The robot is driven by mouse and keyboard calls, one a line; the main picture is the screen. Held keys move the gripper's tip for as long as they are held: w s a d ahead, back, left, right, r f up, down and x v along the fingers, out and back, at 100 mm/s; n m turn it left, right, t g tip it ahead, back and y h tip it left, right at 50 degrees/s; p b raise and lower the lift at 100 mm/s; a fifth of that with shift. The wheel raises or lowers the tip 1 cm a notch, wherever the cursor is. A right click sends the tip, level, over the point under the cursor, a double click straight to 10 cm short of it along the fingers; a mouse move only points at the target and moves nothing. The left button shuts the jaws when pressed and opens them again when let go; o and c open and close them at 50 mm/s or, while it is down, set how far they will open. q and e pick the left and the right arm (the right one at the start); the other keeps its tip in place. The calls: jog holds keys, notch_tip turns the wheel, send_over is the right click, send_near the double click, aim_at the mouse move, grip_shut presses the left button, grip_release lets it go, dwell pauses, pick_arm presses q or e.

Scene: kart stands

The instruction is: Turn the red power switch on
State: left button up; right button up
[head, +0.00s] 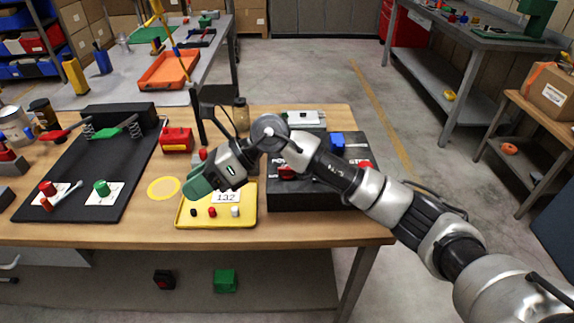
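A black control box (300,200) stands at the right end of the wooden table. On its top a red switch (287,173) sits by partly covered lettering that seems to read POWER; my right arm passes close by and hides part of that area. Whether the switch is on or off cannot be told. My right gripper (197,187), with green fingers, is to the left of the box, above the yellow tray's back-left corner and apart from the switch. Its finger gap does not show clearly, and I see nothing held. My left gripper is not in view.
A blue part (337,142) and another red part (364,166) are on the box. The yellow tray (216,222) holds a card marked 132 and small pieces. A black mat (85,165) lies left.

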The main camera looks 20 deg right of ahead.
jog(key=w+d+n+h, duration=0.1)
jog(key=w+d+h, duration=0.4)
jog(key=d+h, duration=0.3)
notch_tip(320, 180, up, 3)
jog(key=h, duration=0.5)
send_over(287, 168)
jog(key=shift+t, duration=0.3)
notch_tip(287, 168, down, 10)
jog(key=shift+f+p, duration=0.15)
jog(key=shift+p, duration=0.65)
grip_shut()
